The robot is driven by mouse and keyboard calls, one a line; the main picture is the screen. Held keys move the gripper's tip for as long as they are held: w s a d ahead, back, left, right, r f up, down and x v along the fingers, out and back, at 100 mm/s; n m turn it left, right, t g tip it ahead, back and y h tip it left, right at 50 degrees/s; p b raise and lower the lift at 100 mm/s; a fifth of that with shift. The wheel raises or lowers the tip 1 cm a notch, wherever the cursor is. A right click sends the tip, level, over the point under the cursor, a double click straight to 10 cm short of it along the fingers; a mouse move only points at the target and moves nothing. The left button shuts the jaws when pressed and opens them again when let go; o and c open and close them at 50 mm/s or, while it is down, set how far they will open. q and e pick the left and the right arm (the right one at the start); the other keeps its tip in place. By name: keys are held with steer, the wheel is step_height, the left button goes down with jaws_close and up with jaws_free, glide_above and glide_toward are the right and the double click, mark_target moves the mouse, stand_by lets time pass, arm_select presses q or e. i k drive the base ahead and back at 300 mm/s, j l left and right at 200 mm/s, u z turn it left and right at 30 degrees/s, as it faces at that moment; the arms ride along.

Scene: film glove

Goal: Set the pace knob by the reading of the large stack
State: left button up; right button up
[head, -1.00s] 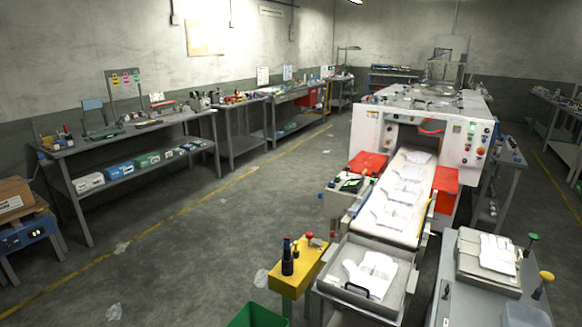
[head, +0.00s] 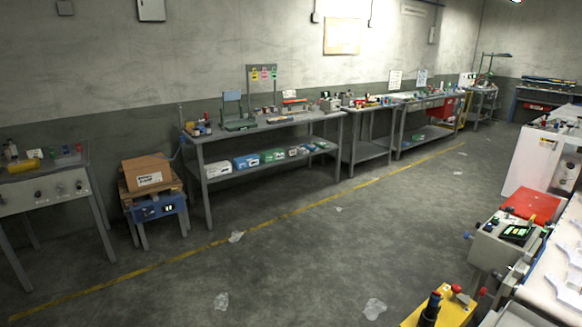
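Neither of my grippers is in view. I cannot pick out the pace knob or the large stack for certain at this size. At the right edge a grey control box (head: 492,246) with a dark, green-lit panel (head: 517,234) stands beside the conveyor (head: 545,287). White glove shapes (head: 568,293) lie flat on the conveyor, cut off by the frame edge. A yellow stand (head: 452,314) at the bottom right carries a black upright piece (head: 430,309) and a small red knob (head: 456,289).
A long grey workbench (head: 262,142) with small devices stands along the wall. A cardboard box (head: 146,172) sits left of it, and another bench (head: 42,196) is at far left. The white machine (head: 530,165) is at right. The grey floor between is open, with scraps of film (head: 374,308).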

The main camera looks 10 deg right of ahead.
mark_target(467, 235)
steer(key=i+j+u, duration=0.4)
steer(key=i, duration=0.25)
steer(key=i+u, duration=0.45)
steer(key=i, duration=0.2)
steer(key=i+z, duration=0.75)
steer(key=i+j+z, duration=0.2)
steer(key=i+z, duration=0.2)
steer(key=i+l+z, duration=0.15)
steer(key=i+z, duration=0.3)
steer(key=i+l+z, duration=0.1)
steer(key=i+z, duration=0.15)
steer(key=z, duration=0.25)
steer(key=i+j+z, duration=0.1)
steer(key=i+z, duration=0.7)
steer(key=i, duration=0.4)
steer(key=i+j+z, duration=0.2)
steer(key=i+z, duration=0.15)
steer(key=i, duration=0.35)
steer(key=i+j+z, duration=0.35)
steer(key=i, duration=0.15)
steer(key=i+j+z, duration=0.7)
steer(key=j, duration=0.35)
steer(key=i, duration=0.1)
